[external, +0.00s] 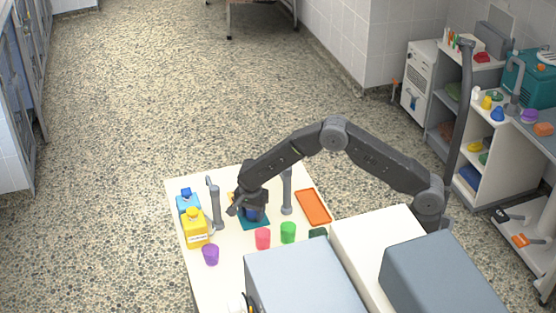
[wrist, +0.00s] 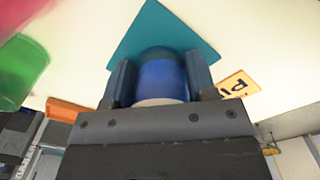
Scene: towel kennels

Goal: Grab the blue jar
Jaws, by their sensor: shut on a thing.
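The blue jar (wrist: 162,76) sits between the two fingers of my gripper (wrist: 160,78) in the wrist view, with a finger against each side. In the external view the jar (external: 252,214) is a dark blue shape beneath my gripper (external: 250,208), partly covered by it. My gripper is shut on the jar. A teal square mat (wrist: 168,32) lies under or just behind the jar; it also shows in the external view (external: 262,224). I cannot tell whether the jar touches the mat.
Grey posts stand left (external: 216,205) and right (external: 287,192) of my gripper. A blue bottle (external: 188,203), yellow bottle (external: 195,229), purple cup (external: 210,255), red cup (external: 263,239) and green cup (external: 288,233) are nearby. An orange tray (external: 313,207) lies right.

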